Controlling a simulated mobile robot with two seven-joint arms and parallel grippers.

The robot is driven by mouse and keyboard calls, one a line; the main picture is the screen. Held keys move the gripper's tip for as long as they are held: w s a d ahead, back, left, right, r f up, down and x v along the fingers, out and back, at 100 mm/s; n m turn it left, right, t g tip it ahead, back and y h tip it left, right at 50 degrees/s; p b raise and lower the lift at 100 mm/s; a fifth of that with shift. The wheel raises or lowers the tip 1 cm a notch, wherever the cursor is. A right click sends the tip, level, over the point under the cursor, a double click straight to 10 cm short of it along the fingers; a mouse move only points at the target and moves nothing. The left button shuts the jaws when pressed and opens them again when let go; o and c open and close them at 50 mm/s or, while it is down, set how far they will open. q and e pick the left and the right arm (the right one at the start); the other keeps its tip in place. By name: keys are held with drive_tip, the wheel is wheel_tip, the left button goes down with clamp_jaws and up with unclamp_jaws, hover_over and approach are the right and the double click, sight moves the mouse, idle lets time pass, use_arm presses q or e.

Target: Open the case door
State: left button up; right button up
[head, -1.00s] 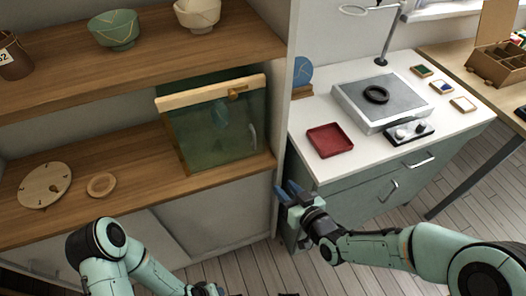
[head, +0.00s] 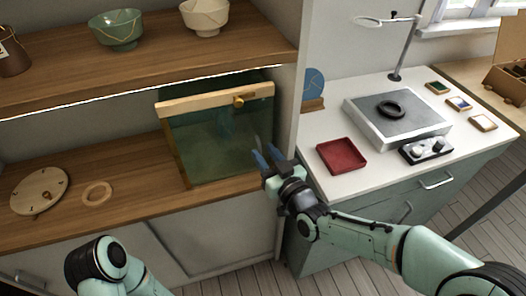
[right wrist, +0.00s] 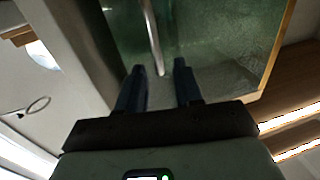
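The case (head: 205,145) is a greenish glass box with a pale wooden frame on the middle shelf. Its glass door looks shut. A wooden knob (head: 238,101) sits on its top rail. A thin curved metal handle (head: 257,143) stands at the right of the glass front; the handle also shows in the right wrist view (right wrist: 152,38). My right gripper (head: 265,156) is open in front of the case's lower right corner. In the right wrist view its two fingers (right wrist: 160,70) are apart, with the handle's end ahead between them. My left gripper is out of view.
A shelf post (head: 290,110) stands just right of the case. A white counter (head: 330,118) holds a red tray (head: 342,156) and a scale-like device (head: 420,125). A wooden disc (head: 40,190) and ring (head: 97,193) lie on the shelf at left. Bowls (head: 117,29) stand above.

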drive_tip(key=shift+x, duration=0.85)
clamp_jaws()
